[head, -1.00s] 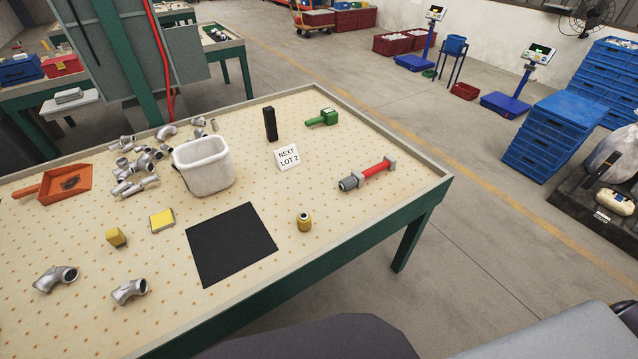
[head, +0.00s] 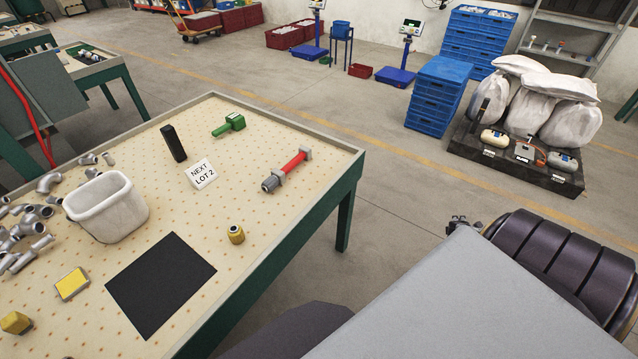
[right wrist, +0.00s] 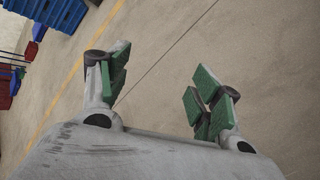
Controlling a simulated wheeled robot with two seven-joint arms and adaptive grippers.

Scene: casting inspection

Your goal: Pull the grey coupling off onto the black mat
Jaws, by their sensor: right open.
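The grey coupling (head: 270,184) sits on the near left end of a red bar (head: 292,164), which lies on the pegboard table near its right edge. A grey block is at the bar's far end. The black mat (head: 160,285) lies flat and bare at the table's front, left of and nearer than the coupling. My right gripper (right wrist: 160,84) is open and empty over the floor, its green-padded fingers spread wide. In the head view only a small dark part of it (head: 463,223) shows past my arm, right of the table and well apart from the coupling. My left gripper is out of view.
A yellow-brown fitting (head: 236,234) stands between mat and coupling. The table (head: 318,195) has a raised rim.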

